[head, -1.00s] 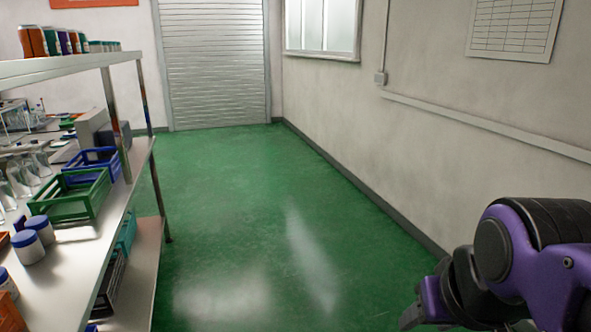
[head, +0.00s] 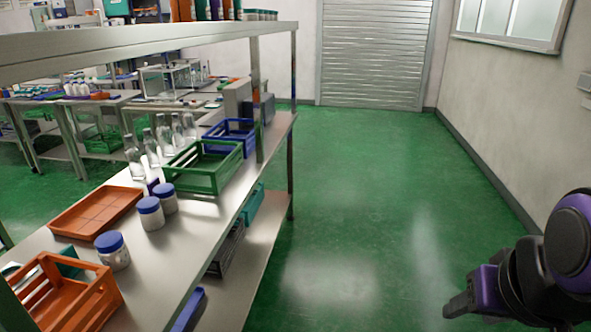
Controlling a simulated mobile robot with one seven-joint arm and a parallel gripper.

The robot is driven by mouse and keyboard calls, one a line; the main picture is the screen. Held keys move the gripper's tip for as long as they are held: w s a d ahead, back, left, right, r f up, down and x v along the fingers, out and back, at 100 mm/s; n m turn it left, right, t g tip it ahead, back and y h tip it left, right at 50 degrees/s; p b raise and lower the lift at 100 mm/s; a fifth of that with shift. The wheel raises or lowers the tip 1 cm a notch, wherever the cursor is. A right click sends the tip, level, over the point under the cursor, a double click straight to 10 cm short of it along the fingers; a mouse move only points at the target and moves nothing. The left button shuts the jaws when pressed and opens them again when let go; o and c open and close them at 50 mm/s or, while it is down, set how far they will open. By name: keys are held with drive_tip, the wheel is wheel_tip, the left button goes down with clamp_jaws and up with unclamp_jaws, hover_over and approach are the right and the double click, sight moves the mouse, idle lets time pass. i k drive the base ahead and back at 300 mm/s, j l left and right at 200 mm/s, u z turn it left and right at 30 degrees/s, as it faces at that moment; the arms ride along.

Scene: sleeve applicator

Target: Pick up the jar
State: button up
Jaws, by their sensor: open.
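Three white jars with blue lids stand upright on the steel bench at left in the head view. The nearest jar (head: 113,251) stands by itself beside an orange crate. My gripper (head: 462,306) is at the lower right, over the floor, well apart from the bench and the jars. It is open and holds nothing that I can see.
An orange crate (head: 68,296), an orange tray (head: 97,212), a green crate (head: 203,166) and a blue crate (head: 230,134) share the bench (head: 187,246). Several glass bottles stand behind. An upper shelf (head: 150,42) overhangs the bench. The green floor (head: 350,200) at right is clear.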

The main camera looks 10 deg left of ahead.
sight(113, 251)
drive_tip(key=i+z, duration=0.15)
drive_tip(key=z, duration=0.2)
drive_tip(key=i+j+z, duration=0.1)
drive_tip(key=z, duration=0.3)
drive_tip(key=i+j+z, duration=0.15)
drive_tip(key=z, duration=0.2)
drive_tip(key=j+z, duration=0.1)
drive_tip(key=z, duration=0.7)
drive_tip(key=i+j+z, duration=0.1)
drive_tip(key=z, duration=0.75)
drive_tip(key=j+z, duration=0.25)
drive_tip(key=z, duration=0.55)
drive_tip(key=k+j+z, duration=0.1)
drive_tip(key=z, duration=0.7)
drive_tip(key=k+z, duration=0.1)
drive_tip(key=z, duration=0.7)
drive_tip(key=k+z, duration=0.1)
drive_tip(key=z, duration=0.75)
drive_tip(key=k+z, duration=0.15)
drive_tip(key=z, duration=0.65)
drive_tip(key=l+z, duration=0.1)
drive_tip(key=z, duration=0.7)
drive_tip(key=k, duration=0.05)
